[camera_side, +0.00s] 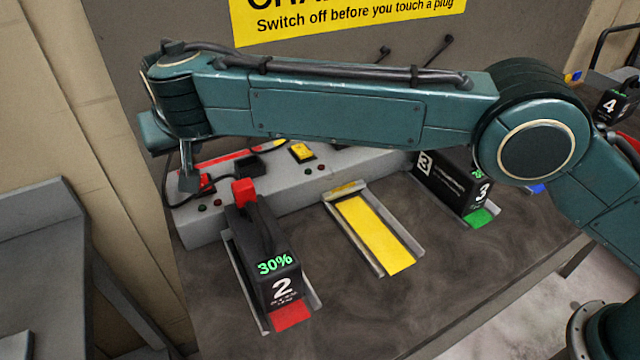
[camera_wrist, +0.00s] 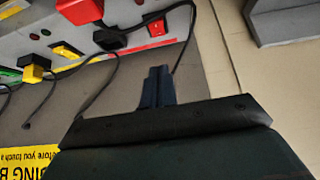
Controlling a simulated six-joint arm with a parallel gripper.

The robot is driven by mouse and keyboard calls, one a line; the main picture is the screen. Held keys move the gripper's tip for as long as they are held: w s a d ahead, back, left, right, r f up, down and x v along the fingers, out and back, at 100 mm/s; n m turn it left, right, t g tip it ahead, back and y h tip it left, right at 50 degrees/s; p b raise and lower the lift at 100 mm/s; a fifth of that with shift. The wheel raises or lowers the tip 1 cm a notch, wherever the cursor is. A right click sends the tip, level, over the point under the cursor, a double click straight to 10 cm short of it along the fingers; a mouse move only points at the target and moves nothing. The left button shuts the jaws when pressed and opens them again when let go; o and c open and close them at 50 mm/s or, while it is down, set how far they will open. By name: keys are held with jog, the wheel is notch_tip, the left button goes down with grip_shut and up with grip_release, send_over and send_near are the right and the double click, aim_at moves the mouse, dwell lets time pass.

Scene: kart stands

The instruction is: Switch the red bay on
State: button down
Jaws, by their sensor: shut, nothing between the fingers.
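The red rocker switch (camera_side: 207,182) sits on the grey charger panel (camera_side: 190,228) at the left end, and it also shows in the wrist view (camera_wrist: 157,28). I cannot tell which way it is tipped. My gripper (camera_side: 190,182) is shut and empty, pointing down just left of the switch in the side view. In the wrist view its fingers (camera_wrist: 157,80) lie below the switch, apart from it in the picture; contact is unclear. Battery 2 (camera_side: 262,240), reading 30%, stands in the red bay (camera_side: 292,316). A red plug (camera_side: 244,191) is on its top.
A black socket block (camera_side: 248,166) is right of the red switch. A yellow switch (camera_side: 301,152) is further along the panel. The yellow bay (camera_side: 375,235) is empty. Battery 3 (camera_side: 452,183) stands in the green bay. Loose cables (camera_wrist: 118,70) run near my fingers.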

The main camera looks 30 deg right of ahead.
send_over(202, 184)
jog(key=s, duration=0.2)
notch_tip(202, 184, down, 6)
jog(key=shift+w+f, duration=0.1)
jog(key=shift+f, duration=0.1)
jog(key=shift+s+f, duration=0.15)
jog(key=shift+f, duration=0.85)
jog(key=shift+s+f, duration=0.1)
jog(key=shift+f, duration=0.9)
jog(key=shift+f, duration=0.1)
jog(key=shift+s+f, duration=0.1)
jog(key=shift+f, duration=0.15)
jog(key=shift+r, duration=0.2)
jog(key=shift+r, duration=0.65)
jog(key=shift+r, duration=0.1)
